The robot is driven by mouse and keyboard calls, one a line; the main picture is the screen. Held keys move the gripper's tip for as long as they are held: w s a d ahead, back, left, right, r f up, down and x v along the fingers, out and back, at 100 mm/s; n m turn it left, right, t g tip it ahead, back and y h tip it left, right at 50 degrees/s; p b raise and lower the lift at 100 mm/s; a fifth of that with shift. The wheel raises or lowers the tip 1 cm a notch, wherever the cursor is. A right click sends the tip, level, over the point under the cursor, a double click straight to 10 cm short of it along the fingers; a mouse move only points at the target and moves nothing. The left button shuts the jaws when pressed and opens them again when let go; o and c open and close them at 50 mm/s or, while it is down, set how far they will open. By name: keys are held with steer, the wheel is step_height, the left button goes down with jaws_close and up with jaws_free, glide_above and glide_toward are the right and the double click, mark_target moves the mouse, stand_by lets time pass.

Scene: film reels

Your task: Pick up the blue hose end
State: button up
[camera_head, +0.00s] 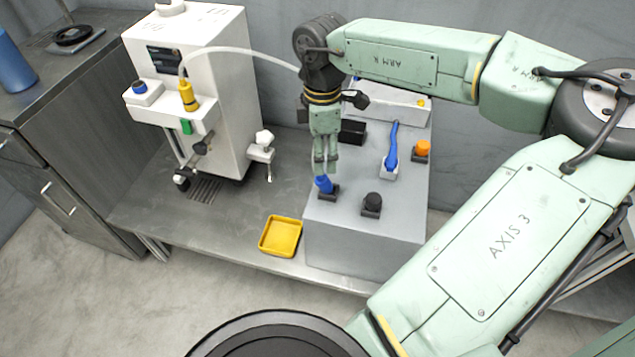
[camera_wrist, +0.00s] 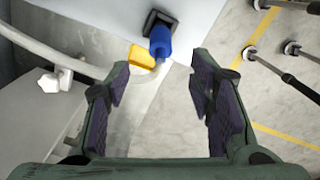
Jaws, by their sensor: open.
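The blue hose end (camera_head: 325,184) sits in a small black holder (camera_head: 330,193) near the front left of the grey block's top. My gripper (camera_head: 321,172) is pointing down close above the blue hose end in the head view. In the wrist view my gripper (camera_wrist: 160,82) has its dark-padded fingers wide apart with nothing between them. Any contact with the hose end is not visible.
A white machine (camera_head: 220,100) with a yellow connector (camera_head: 188,96) stands left. A yellow tray (camera_head: 281,236) lies beside the grey block (camera_head: 350,235). On the block are a black-capped fitting (camera_head: 372,203), a blue-handled tool (camera_head: 391,147) and an orange-capped fitting (camera_head: 422,150).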

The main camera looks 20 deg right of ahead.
mark_target(322, 178)
step_height(322, 178, down, 10)
steer(key=b, duration=0.3)
steer(key=shift+s, duration=0.1)
steer(key=shift+c, duration=0.3)
jaws_close()
